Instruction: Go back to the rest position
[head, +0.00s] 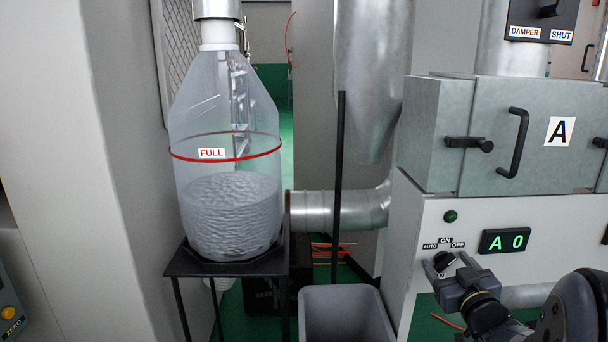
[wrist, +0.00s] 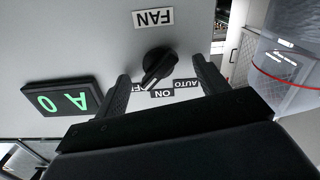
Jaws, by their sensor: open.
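My gripper (head: 448,268) is open at the lower right of the head view, in front of the control panel. In the wrist view its two fingers (wrist: 161,72) stand apart on either side of a black rotary knob (wrist: 158,64) under a FAN label. The knob looks free of the fingers, though any light contact cannot be told. Its pointer lies near the ON and OFF labels; which one it marks is unclear. OFF is partly covered by a finger. The green display (head: 505,241) reads "A 0".
The panel box (head: 450,205) with a handled door marked A (head: 559,131) stands at right. A clear bottle (head: 230,170) with a FULL band and grey contents stands on a black stand (head: 205,268) at left. A grey bin (head: 346,310) and duct (head: 340,212) lie between.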

